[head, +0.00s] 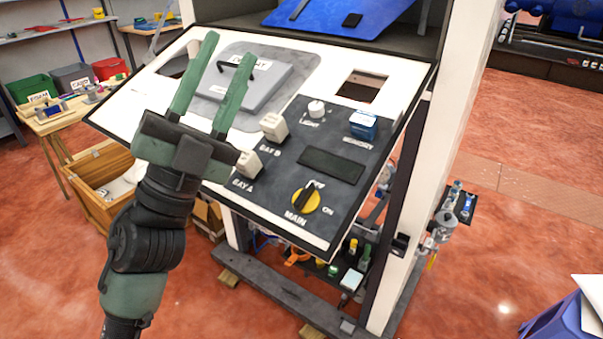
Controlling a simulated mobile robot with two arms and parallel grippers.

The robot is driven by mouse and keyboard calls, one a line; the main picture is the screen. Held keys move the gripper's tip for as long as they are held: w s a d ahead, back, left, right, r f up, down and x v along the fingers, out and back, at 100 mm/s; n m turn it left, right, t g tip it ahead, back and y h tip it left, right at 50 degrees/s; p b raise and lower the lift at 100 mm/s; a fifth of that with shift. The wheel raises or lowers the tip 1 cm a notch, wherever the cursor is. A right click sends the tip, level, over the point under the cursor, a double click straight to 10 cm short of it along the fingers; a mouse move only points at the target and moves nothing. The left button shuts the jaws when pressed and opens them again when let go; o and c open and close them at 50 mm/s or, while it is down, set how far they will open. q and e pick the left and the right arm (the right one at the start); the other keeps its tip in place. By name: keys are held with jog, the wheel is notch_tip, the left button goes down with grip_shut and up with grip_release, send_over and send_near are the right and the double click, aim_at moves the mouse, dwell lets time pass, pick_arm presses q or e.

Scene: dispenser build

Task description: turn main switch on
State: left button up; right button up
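The main switch (306,199) is a yellow round base with a black rotary handle, at the lower right of the dark control panel (333,138). "MAIN" is printed at its lower left and "ON" to its right. Its handle is tilted, with its upper end near a small label that I cannot read. My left gripper (226,78) is open and empty, its two green fingers pointing up over the white panel face. It is up and left of the main switch, apart from it. My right gripper is not in view.
The panel also bears white Bay A (249,164) and Bay B (274,127) switches, a light knob (316,108) and a blue switch (363,125). A grey lidded tray (250,90) lies behind my gripper.

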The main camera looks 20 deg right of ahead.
pick_arm(q)
jog(key=s+d+f+m+g+y, duration=0.1)
jog(key=s+d+m+g+y, duration=0.2)
jog(key=s+d+m+g, duration=0.6)
jog(key=s+d+m+g+y, duration=0.2)
jog(key=s+d+m+g, duration=0.25)
jog(key=m+g, duration=0.8)
jog(key=t+y, duration=1)
jog(key=y, duration=0.6)
send_near(304, 192)
jog(key=f, duration=0.1)
jog(key=shift+n, duration=0.45)
jog(key=p+x, duration=0.1)
jog(key=x, duration=0.6)
jog(key=shift+w+d+f+p, duration=0.2)
jog(key=shift+d+f+p, duration=0.05)
jog(key=shift+p, duration=0.15)
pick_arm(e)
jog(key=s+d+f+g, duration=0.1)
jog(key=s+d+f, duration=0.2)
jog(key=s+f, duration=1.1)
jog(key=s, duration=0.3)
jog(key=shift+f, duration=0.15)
pick_arm(q)
grip_shut()
